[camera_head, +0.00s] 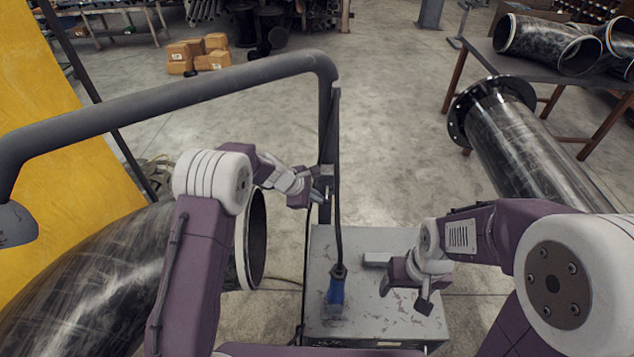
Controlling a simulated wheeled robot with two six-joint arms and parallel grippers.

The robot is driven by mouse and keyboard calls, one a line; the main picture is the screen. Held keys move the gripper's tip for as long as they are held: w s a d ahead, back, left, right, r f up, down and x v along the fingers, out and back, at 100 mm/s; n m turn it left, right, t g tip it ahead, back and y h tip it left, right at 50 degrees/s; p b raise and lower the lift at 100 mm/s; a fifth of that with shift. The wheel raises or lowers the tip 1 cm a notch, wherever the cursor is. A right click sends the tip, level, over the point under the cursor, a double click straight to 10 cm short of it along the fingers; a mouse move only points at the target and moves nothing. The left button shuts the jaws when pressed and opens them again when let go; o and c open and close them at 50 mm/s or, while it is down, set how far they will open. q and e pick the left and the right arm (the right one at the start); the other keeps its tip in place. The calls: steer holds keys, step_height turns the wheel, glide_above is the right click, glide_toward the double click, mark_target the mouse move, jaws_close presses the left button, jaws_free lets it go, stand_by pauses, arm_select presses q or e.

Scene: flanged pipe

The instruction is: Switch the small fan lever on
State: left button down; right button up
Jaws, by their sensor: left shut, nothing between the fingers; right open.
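My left gripper (321,190) is shut and empty, at the dark upright post (328,130) of the grey extraction pipe. A small grey box-like part (327,171) sits on the post right by the fingertips. It may carry the fan lever, but the lever itself is too small and too covered by the gripper to make out, and I cannot tell its position or whether the fingers touch it. My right gripper (406,287) is open and empty, low over the right side of the grey cabinet top (350,242).
A blue-handled tool (336,291) with a dark cable stands on the cabinet. The grey pipe (200,88) arches left to a hood (14,224). A large black elbow pipe (90,280) fills the lower left; a flanged pipe (520,145) lies right. The floor behind the cabinet is clear.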

arm_select(q)
steer(key=shift+s+r, duration=0.15)
steer(key=shift+r, duration=1.1)
arm_select(e)
steer(key=shift+s+r, duration=0.35)
steer(key=shift+r, duration=0.15)
arm_select(q)
steer(key=shift+r+p, duration=0.3)
steer(key=shift+p, duration=0.15)
arm_select(e)
steer(key=shift+r, duration=0.2)
arm_select(q)
steer(key=shift+w+r+p, duration=0.2)
steer(key=shift+r+p, duration=0.35)
steer(key=shift+r, duration=0.05)
arm_select(e)
steer(key=shift+w+r, duration=0.15)
steer(key=shift+r, duration=0.4)
